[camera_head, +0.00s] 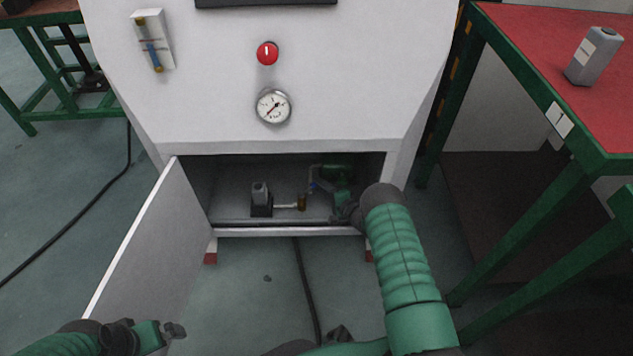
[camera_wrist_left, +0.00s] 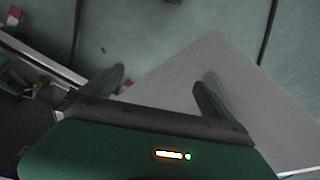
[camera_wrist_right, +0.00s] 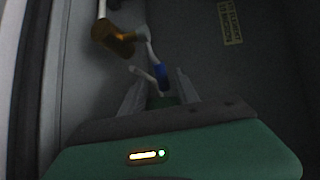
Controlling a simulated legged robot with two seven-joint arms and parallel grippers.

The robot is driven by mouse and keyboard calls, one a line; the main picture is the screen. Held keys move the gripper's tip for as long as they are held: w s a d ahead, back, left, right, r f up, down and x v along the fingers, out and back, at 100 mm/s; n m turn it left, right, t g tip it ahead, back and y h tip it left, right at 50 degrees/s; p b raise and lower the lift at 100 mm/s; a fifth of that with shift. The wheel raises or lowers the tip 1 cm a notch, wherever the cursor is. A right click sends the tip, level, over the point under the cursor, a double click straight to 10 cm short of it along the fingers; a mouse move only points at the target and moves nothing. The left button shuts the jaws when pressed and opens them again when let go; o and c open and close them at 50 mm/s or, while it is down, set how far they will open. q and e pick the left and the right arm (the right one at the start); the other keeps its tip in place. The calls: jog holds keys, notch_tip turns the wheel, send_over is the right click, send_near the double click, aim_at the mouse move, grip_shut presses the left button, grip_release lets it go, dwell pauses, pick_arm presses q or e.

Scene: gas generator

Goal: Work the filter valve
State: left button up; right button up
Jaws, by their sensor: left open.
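In the right wrist view a small blue valve handle (camera_wrist_right: 162,76) on a pale pipe shows beside a brass-coloured filter body (camera_wrist_right: 113,38). In the head view the brass body (camera_head: 301,202) stands inside the open lower cabinet. Blue at the pipe (camera_head: 312,187) is small there. My right gripper (camera_wrist_right: 158,78) is inside the cabinet, its fingers apart with the blue handle between or just beyond them; contact cannot be told. It also shows at the cabinet's right side in the head view (camera_head: 345,212). My left gripper (camera_head: 176,331) is open and empty, low at the left.
The cabinet door (camera_head: 145,240) hangs open to the left. A gauge (camera_head: 273,106) and a red knob (camera_head: 267,53) are above. A red-topped table (camera_head: 535,60) stands at right.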

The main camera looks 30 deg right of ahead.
jog(key=p+v, duration=0.6)
jog(key=v, duration=0.7)
jog(key=shift+s+r, duration=0.1)
jog(key=shift+r, duration=0.1)
jog(key=shift+s+d+f, duration=0.1)
jog(key=shift+s, duration=0.25)
